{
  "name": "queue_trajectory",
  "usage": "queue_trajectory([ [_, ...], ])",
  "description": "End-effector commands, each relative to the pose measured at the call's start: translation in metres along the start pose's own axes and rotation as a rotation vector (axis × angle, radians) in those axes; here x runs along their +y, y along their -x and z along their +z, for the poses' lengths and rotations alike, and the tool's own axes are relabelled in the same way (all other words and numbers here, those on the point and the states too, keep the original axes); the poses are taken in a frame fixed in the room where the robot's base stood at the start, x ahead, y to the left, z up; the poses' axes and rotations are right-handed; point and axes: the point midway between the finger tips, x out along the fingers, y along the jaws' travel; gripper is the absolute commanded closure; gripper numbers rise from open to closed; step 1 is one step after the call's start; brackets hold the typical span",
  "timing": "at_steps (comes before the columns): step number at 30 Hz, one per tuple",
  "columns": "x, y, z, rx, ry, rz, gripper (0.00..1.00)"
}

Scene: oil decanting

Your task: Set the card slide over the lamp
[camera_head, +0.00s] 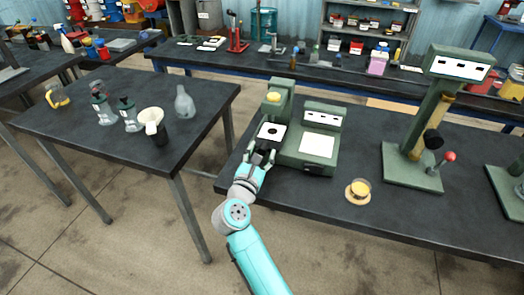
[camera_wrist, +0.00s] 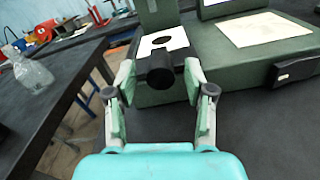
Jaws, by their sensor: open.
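A green bench device stands on the right-hand dark table. On its left part lies a white card (camera_wrist: 178,33) with a dark round spot in it; I take this as the card slide, and it also shows in the head view (camera_head: 262,137). A black knob (camera_wrist: 160,70) sticks out at the card's near edge. My gripper (camera_wrist: 160,80) is open, its fingers on either side of the knob, with no clear contact; in the head view it is at the device's front (camera_head: 262,156). Above the card is a green head with a yellow disc (camera_head: 273,96). I cannot tell which part is the lamp.
A white square sheet (camera_head: 318,145) lies on the device's right part. A round dish with yellow contents (camera_head: 358,190) and a green stand (camera_head: 412,165) are to the right. Bottles and a funnel (camera_head: 150,116) stand on the left table, across a gap.

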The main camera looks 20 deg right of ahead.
Motion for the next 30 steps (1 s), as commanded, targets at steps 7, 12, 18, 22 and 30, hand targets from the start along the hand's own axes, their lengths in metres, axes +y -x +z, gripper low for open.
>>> queue_trajectory([
  [7,0.000,-0.010,0.000,0.000,0.000,-0.001,0.47],
  [12,0.000,-0.009,0.000,0.000,0.000,0.000,0.47],
  [18,0.000,-0.009,0.000,0.000,0.000,0.000,0.92],
  [22,0.000,-0.009,0.000,0.000,0.000,-0.001,1.00],
  [30,-0.011,-0.009,0.002,0.000,0.000,-0.002,1.00],
])
